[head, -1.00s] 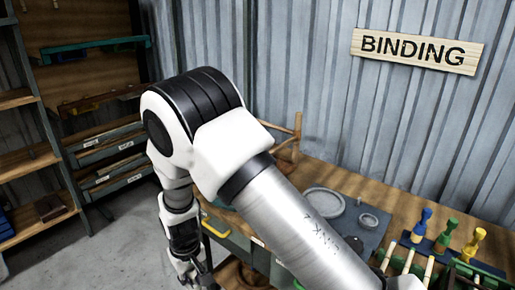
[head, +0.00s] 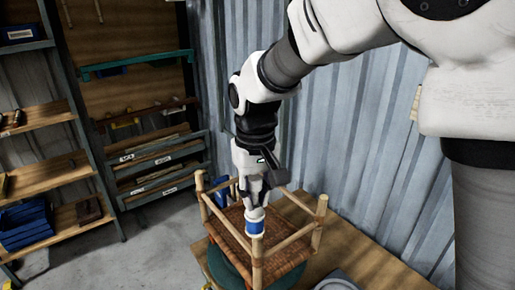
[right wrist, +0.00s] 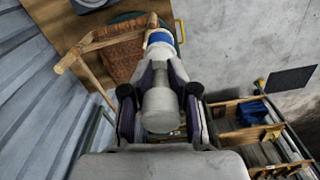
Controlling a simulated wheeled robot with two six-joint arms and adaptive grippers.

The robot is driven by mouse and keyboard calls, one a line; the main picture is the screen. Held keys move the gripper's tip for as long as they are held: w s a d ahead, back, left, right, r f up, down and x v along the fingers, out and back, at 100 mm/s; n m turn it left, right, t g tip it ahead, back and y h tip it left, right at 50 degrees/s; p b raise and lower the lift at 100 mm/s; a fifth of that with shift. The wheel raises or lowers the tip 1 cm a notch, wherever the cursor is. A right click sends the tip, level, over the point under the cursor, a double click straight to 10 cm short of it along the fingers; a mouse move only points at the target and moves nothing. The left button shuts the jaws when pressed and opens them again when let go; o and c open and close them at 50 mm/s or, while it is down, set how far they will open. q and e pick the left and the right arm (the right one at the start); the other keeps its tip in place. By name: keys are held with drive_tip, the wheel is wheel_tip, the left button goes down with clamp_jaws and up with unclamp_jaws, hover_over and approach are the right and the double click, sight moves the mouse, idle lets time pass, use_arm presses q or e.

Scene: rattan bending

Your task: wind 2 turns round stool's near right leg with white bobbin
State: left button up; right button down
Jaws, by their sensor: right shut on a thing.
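The stool stands upside down, its wooden legs pointing up around a woven brown seat (head: 285,262). Its nearest leg (head: 257,262) rises at the front and another leg (head: 320,222) stands at the right. My right gripper (head: 256,200) points down over the stool and is shut on a white bobbin with a blue band (head: 255,226), just above the nearest leg in the picture. In the right wrist view the bobbin's pale body (right wrist: 160,108) lies between the fingers. I cannot tell whether it touches the leg, and no wound strand can be made out. My left gripper is out of view.
The stool rests on a dark green round base (head: 225,268) on the wooden bench (head: 345,245). A corrugated metal wall (head: 350,130) stands close behind. Shelves with a blue bin (head: 25,222) stand at the left, with open floor between.

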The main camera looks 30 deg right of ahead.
sight(258, 214)
drive_tip(key=shift+s+d+r, duration=0.1)
drive_tip(key=shift+d+r, duration=0.15)
drive_tip(key=shift+r, duration=0.3)
drive_tip(key=shift+d+r, duration=0.2)
drive_tip(key=shift+r, duration=0.3)
drive_tip(key=shift+d, duration=0.1)
drive_tip(key=shift+s+f, duration=0.15)
drive_tip(key=shift+f, duration=0.25)
drive_tip(key=shift+s+a+f, duration=0.15)
drive_tip(key=shift+a+f, duration=0.45)
drive_tip(key=shift+f, duration=0.3)
drive_tip(key=f, duration=0.4)
drive_tip(key=shift+w+d, duration=0.2)
drive_tip(key=shift+d, duration=0.05)
use_arm(q)
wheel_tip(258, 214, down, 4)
drive_tip(key=b, duration=0.5)
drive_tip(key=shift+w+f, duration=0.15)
use_arm(e)
wheel_tip(258, 214, down, 9)
drive_tip(key=shift+a+f, duration=0.1)
